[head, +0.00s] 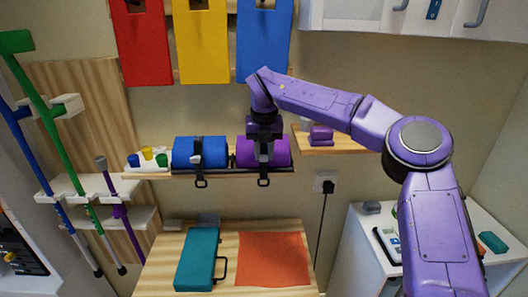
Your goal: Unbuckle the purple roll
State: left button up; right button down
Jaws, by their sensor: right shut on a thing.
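The purple roll (278,152) lies on its side on the wall shelf, to the right of the blue roll. A dark strap goes round its middle, and a black strap loop (264,181) hangs below the shelf edge in front of it. My right gripper (264,156) reaches down from above to the front of the purple roll. It is shut on the roll's strap buckle, which its fingers mostly hide. I cannot tell whether the buckle is fastened. My left gripper is out of view.
The blue roll (200,153) with its own strap stands close on the left. Small colored cups (147,155) are at the shelf's left end. A side shelf (335,143) with purple items is at the right. Below, a table holds a teal case (196,260) and an orange mat (273,260).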

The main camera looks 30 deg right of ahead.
jog(key=c, duration=1.1)
grip_release()
jog(key=shift+o, duration=1.1)
jog(key=shift+w+f, duration=0.1)
jog(key=shift+r, duration=0.45)
notch_tip(320, 180, up, 10)
jog(key=s+b, duration=0.1)
jog(key=shift+s+a+f, duration=0.2)
jog(key=shift+a+f, duration=0.05)
jog(key=shift+a, duration=0.2)
